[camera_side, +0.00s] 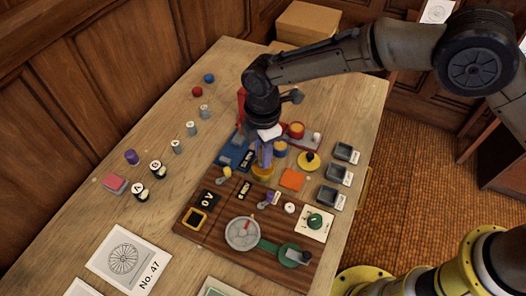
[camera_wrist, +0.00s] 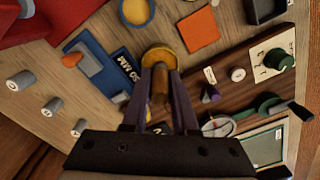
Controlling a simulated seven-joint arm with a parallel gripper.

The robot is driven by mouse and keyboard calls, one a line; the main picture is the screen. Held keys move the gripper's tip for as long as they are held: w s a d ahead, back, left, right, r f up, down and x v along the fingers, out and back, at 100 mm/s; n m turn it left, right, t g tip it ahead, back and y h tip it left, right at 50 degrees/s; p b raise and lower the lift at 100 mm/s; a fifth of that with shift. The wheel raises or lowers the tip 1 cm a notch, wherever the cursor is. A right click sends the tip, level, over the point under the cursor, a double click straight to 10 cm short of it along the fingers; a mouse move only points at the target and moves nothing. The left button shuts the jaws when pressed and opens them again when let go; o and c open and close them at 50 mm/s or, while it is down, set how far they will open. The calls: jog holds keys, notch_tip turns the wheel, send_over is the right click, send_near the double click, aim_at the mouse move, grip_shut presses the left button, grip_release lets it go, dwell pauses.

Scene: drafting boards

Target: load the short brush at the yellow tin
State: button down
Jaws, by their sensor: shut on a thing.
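My gripper (camera_side: 264,152) points down over the yellow tin (camera_side: 262,176) near the middle of the table. In the wrist view the two purple fingers of my gripper (camera_wrist: 160,112) are shut on the short brush (camera_wrist: 160,86), a brown, stubby thing. The brush's far end overlaps the opening of the yellow tin (camera_wrist: 159,52). I cannot tell whether the tip touches the paint or the tin's inside. In the side view the fingers hide most of the brush.
Beside the tin are a blue stand (camera_side: 230,152) with a 50 MM label (camera_wrist: 123,66), an orange square (camera_side: 293,179) and a blue tin (camera_side: 280,149). A dark wooden board (camera_side: 215,235) with dials lies in front. Several dark trays (camera_side: 327,196) stand right.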

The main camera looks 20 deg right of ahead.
jog(key=shift+f, duration=0.65)
dwell(1.3)
jog(key=shift+r, duration=3.6)
